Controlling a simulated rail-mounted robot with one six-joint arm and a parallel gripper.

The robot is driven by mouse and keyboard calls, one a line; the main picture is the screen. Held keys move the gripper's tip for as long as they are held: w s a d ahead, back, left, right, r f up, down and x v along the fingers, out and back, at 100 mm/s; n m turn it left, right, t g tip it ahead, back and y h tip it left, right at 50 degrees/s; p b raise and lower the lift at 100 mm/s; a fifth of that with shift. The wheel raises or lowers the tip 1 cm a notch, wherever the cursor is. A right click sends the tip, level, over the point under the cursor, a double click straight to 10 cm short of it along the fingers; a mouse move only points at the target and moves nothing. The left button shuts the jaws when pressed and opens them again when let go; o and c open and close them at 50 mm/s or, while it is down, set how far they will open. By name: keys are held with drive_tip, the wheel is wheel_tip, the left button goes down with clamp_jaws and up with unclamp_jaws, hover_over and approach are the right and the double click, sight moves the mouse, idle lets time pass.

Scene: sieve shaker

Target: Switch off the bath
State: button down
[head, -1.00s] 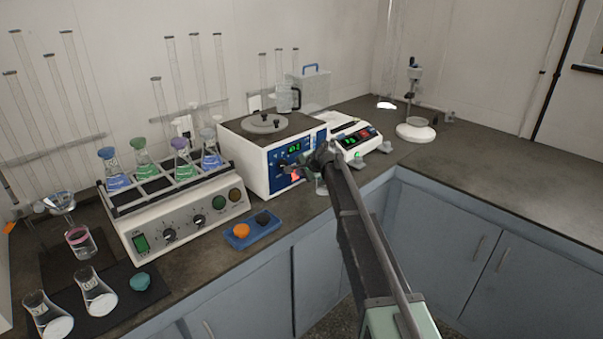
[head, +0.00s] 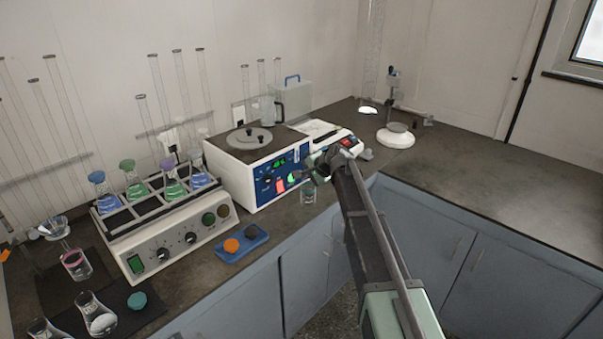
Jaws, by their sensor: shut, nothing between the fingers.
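The bath (head: 228,171) is a white box with a dark top and a round grey lid (head: 249,137), standing at the back of the bench. Its blue front panel (head: 263,188) has a display lit with green digits (head: 280,162), a knob, a red rocker (head: 280,186) and a green-lit part (head: 292,179). My gripper (head: 303,174) is shut and empty at the panel's right edge, just right of the green-lit part. I cannot tell whether it touches the panel.
A shaker (head: 166,243) with several flasks stands left of the bath. A blue tray (head: 243,246) with orange and black stoppers lies in front. A small beaker (head: 308,194) stands below my gripper, and a balance (head: 338,138) is behind it.

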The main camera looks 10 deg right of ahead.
drive_tip(key=shift+f, duration=0.1)
drive_tip(key=shift+s+f+g+h, duration=0.2)
drive_tip(key=shift+f+g+h, duration=0.1)
drive_tip(key=shift+f+g, duration=0.15)
drive_tip(key=shift+f, duration=0.1)
drive_tip(key=b, duration=0.8)
approach(282, 189)
drive_tip(key=f, duration=0.4)
drive_tip(key=shift+w+a+f, duration=0.25)
drive_tip(key=shift+w, duration=0.05)
drive_tip(key=shift+w+a+f+b, duration=0.2)
drive_tip(key=shift+w+a, duration=0.25)
drive_tip(key=shift+w, duration=0.1)
drive_tip(key=shift+w+a+f+b, duration=0.15)
drive_tip(key=shift+w+a, duration=0.3)
drive_tip(key=shift+w, duration=0.1)
drive_tip(key=shift+w+a, duration=0.35)
drive_tip(key=shift+w, duration=0.05)
